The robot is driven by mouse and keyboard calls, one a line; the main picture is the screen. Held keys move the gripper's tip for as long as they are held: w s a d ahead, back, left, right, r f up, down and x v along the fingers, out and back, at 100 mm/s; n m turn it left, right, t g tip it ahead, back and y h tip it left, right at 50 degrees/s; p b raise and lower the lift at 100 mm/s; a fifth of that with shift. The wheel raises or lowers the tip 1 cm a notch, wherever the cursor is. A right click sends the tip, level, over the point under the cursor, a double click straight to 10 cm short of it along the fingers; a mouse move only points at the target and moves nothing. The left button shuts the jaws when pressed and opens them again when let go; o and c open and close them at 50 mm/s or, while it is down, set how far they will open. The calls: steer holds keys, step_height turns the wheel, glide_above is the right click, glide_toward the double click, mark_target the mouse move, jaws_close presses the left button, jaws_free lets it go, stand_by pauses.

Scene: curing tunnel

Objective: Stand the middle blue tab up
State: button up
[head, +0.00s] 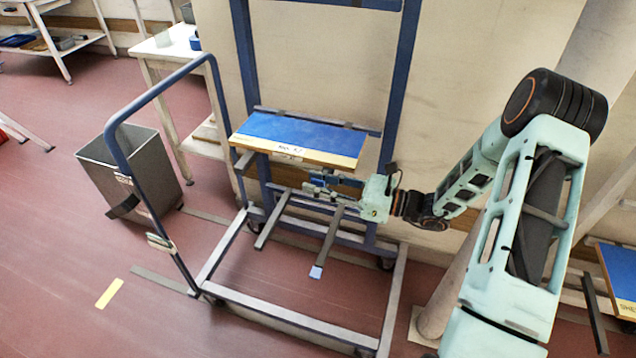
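My gripper (312,190) reaches in from the right, just below the front edge of a blue-topped board on the rack. Its fingers are small and dark here, and I cannot tell whether they are open or shut. Small blue parts (322,181) show around the fingers under the board; I cannot tell whether one is the middle blue tab or whether the gripper touches it. A pale blue tab (316,272) lies flat at the front end of a lower grey support arm (333,240), below and apart from my gripper.
The blue-topped board (300,133) sits close above my gripper. The blue wheeled rack (240,50) has a grey base frame (285,322) and a tall handle loop (160,90). A grey bin (140,170) stands left. Another board (622,275) is at the right edge.

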steer(key=v, duration=1.2)
stand_by(0.6)
